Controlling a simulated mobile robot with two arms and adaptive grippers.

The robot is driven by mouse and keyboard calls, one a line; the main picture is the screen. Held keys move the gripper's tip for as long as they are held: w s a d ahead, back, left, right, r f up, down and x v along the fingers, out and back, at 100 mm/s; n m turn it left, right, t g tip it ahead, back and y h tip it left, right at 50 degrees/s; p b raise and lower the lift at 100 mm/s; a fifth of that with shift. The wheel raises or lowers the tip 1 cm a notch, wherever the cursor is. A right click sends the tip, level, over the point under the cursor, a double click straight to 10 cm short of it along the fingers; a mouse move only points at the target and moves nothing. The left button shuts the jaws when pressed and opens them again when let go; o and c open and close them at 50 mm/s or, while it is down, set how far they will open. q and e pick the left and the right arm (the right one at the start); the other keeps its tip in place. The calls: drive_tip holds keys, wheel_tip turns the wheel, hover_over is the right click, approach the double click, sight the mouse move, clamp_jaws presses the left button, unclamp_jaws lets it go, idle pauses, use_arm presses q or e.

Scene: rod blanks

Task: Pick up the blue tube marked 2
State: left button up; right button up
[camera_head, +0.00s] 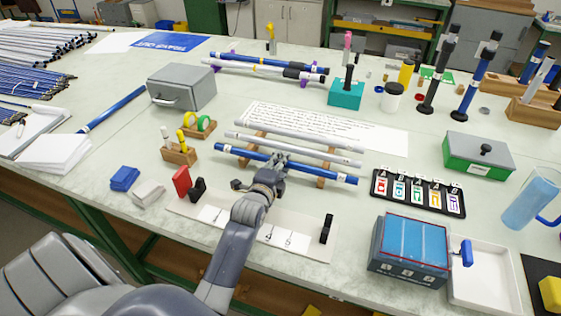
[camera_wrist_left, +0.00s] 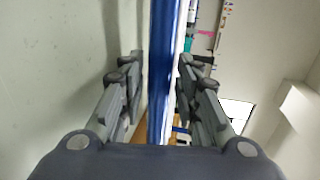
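A blue tube (camera_head: 320,172) with white marks near its ends lies across the front of a wooden rack (camera_head: 255,138). The marks are too small to read. Two pale grey tubes (camera_head: 300,141) lie behind it on the same rack. My left gripper (camera_head: 281,160) is at the middle of the blue tube. In the left wrist view the blue tube (camera_wrist_left: 162,70) runs between the two fingers of the left gripper (camera_wrist_left: 161,80). The fingers stand apart on either side, with a narrow gap visible at the left finger. My right gripper is not in view.
A numbered card strip (camera_head: 418,191) and a blue-topped box (camera_head: 410,250) stand to the right. A wooden block with coloured pegs (camera_head: 180,153) stands to the left. A printed sheet (camera_head: 385,137) lies behind.

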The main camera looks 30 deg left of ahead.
use_arm(q)
drive_tip(key=shift+w+a+f, duration=0.15)
drive_tip(key=shift+w+f, duration=0.05)
drive_tip(key=shift+w, duration=0.45)
drive_tip(key=shift+c, duration=0.2)
clamp_jaws()
